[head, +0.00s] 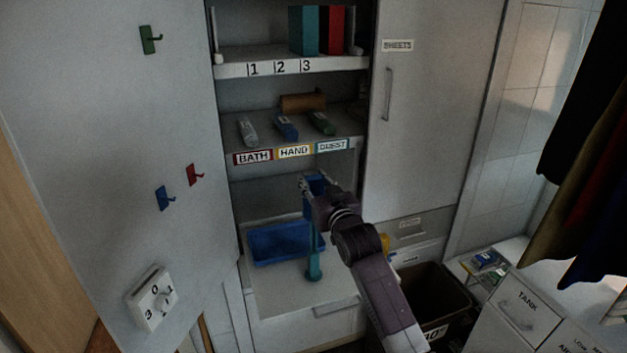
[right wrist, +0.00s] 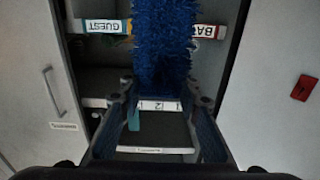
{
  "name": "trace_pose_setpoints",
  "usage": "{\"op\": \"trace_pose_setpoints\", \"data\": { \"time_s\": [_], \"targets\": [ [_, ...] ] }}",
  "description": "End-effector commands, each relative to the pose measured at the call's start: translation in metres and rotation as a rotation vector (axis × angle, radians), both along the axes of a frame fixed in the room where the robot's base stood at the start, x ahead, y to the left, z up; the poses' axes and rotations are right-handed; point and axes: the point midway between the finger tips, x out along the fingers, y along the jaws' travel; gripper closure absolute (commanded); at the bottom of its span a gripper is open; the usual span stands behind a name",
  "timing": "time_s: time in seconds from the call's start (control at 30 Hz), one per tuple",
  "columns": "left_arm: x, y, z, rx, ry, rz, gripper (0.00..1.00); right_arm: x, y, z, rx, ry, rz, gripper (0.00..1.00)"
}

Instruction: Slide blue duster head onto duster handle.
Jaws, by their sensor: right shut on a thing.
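The blue duster head (head: 316,186) is held by my right gripper (head: 308,184) in front of the cabinet's lower opening. In the right wrist view the fluffy blue duster head (right wrist: 163,45) lies between the fingers of my right gripper (right wrist: 162,98). The teal duster handle (head: 314,262) stands upright on the lower shelf, just below the duster head. Its upper part is partly hidden near the gripper, so I cannot tell whether head and handle touch. My left gripper is not in view.
A blue bin (head: 270,246) sits left of the handle on the lower shelf. Rolled towels (head: 286,128) lie on the labelled shelf above. A cabinet door (head: 430,120) stands at the right, with a dark open bin (head: 437,292) on the floor.

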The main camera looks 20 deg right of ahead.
Motion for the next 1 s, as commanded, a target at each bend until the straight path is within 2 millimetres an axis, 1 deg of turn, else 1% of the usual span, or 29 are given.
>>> {"op": "trace_pose_setpoints", "data": {
  "time_s": [1.0],
  "targets": [
    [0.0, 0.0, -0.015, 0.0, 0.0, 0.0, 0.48, 0.0, 0.0, -0.026, 0.0, 0.0, 0.0, 0.94]
  ]
}}
